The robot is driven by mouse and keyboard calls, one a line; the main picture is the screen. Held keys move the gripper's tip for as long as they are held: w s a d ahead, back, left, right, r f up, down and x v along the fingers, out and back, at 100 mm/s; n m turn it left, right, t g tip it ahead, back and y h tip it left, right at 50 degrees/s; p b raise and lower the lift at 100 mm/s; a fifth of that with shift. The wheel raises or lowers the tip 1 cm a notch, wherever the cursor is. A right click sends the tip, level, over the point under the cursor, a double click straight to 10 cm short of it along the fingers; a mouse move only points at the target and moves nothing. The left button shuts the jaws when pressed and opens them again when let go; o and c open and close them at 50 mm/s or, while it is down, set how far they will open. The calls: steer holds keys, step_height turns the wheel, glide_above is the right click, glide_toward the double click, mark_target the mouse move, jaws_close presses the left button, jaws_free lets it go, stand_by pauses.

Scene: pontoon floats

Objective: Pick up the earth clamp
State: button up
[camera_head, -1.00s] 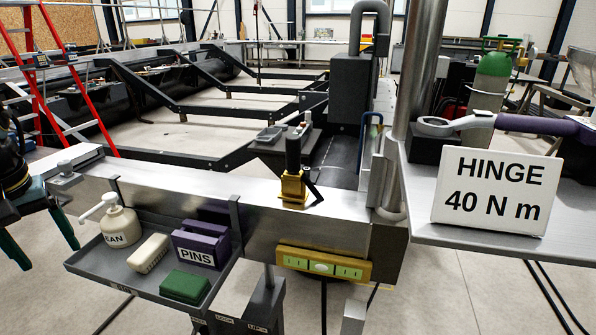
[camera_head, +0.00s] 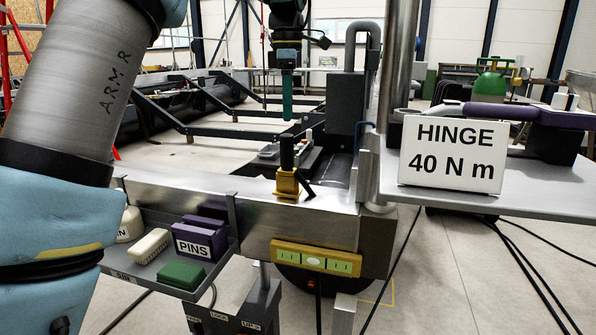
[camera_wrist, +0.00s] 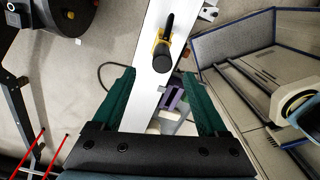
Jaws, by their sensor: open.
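The earth clamp (camera_head: 288,184) is a yellow, brass-coloured clamp with an upright black handle and a black lever slanting off to its right. It sits on top of the metal beam (camera_head: 150,190). In the wrist view the clamp (camera_wrist: 163,52) is on the pale beam, just beyond my fingertips, seen along its dark handle. My gripper (camera_head: 287,112) hangs with green fingers pointing down, in line above the clamp in the head view and apart from it. In the wrist view my gripper (camera_wrist: 159,76) has its fingers spread wide with nothing between them.
A grey tray (camera_head: 215,270) on the beam's near side holds a purple PINS box (camera_head: 200,240), a pale block (camera_head: 149,246) and a green block (camera_head: 181,275). A HINGE 40 N m sign (camera_head: 451,154) stands on the right table, beside a metal post (camera_head: 400,60). A yellow level (camera_head: 315,259) is on the beam's face.

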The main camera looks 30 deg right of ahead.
glide_above(287, 148)
steer(key=w+d, duration=0.1)
steer(key=w, duration=0.1)
step_height(287, 148, down, 5)
steer(key=shift+s+r+p, duration=0.15)
steer(key=shift+r+p, duration=0.05)
steer(key=shift+p, duration=0.1)
steer(key=shift+s+a+f+p, duration=0.1)
steer(key=shift+f+p, duration=0.4)
steer(key=shift+f, duration=0.9)
steer(key=shift+a+f+p, duration=0.1)
steer(key=shift+f+p, duration=0.35)
steer(key=shift+f, duration=0.9)
jaws_close()
steer(key=shift+r, duration=0.1)
